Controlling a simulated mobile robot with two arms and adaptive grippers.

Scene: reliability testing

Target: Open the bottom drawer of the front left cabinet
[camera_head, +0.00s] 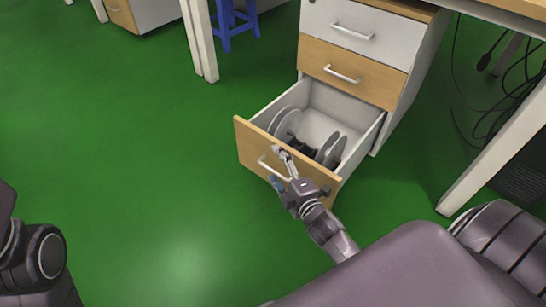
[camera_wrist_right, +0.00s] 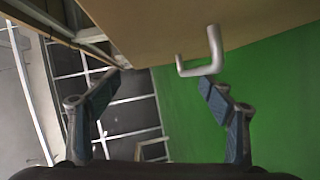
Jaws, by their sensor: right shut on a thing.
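The bottom drawer (camera_head: 248,147) of the white cabinet is pulled far out, with its wooden front facing me. Its silver handle (camera_head: 266,167) also shows in the wrist view (camera_wrist_right: 205,68). My right gripper (camera_head: 277,167) is at the drawer front, one finger near its top edge and the other lower, outside the front. My left gripper is not in view.
Discs and a dark dumbbell-like object (camera_head: 300,144) lie in the drawer. The two drawers above (camera_head: 356,70) are closed. Green floor (camera_head: 120,150) is clear at left. A blue stool (camera_head: 238,20) stands behind; cables (camera_head: 505,90) hang at right near a table leg.

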